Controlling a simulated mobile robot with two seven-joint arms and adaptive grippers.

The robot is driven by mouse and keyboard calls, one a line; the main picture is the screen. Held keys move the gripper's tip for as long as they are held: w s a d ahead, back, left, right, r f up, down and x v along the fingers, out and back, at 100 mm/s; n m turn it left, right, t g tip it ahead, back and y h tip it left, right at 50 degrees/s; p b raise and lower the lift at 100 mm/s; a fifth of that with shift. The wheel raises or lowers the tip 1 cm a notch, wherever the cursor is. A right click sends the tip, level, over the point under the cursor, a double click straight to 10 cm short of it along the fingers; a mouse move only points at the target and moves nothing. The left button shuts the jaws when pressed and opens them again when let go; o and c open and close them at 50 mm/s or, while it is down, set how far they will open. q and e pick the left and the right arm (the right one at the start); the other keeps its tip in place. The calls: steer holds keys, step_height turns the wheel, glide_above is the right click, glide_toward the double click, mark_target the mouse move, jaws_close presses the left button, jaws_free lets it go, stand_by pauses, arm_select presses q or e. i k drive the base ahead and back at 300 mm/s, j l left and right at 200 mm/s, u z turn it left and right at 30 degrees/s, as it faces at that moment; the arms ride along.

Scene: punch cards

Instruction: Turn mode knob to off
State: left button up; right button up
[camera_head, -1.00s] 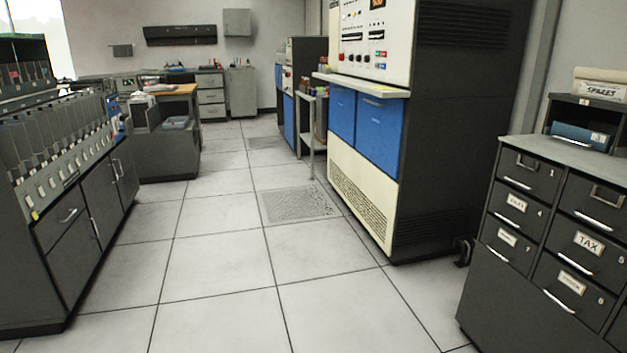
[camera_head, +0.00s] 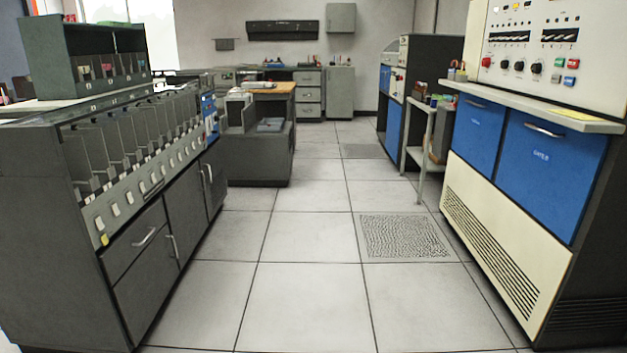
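Several black knobs sit in a row on the cream control panel (camera_head: 548,45) of the tall blue and cream machine at the right. One knob (camera_head: 519,67) is near the middle of that row. The knob labels are too small to read, so I cannot tell which is the mode knob or how it is set. A red button (camera_head: 486,62) is left of the knobs, and green and red buttons are to their right. Neither of my grippers is in view.
A grey card sorter (camera_head: 150,170) with several pockets stands at the left. A shelf ledge (camera_head: 530,108) juts out below the panel. A small side table (camera_head: 428,135) stands beyond the machine. The tiled floor (camera_head: 310,300) between is clear, with a perforated tile (camera_head: 405,237).

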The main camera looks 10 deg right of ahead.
mark_target(486, 61)
steer(key=i+j+z, duration=0.1)
steer(key=i, duration=1.6)
steer(key=i+j+z, duration=0.1)
steer(key=i+z, duration=0.3)
steer(key=i+j+z, duration=0.2)
steer(key=i+z, duration=0.2)
steer(key=i+j+z, duration=0.6)
steer(key=j+z, duration=0.2)
steer(key=i+j+z, duration=0.2)
steer(key=j+z, duration=0.2)
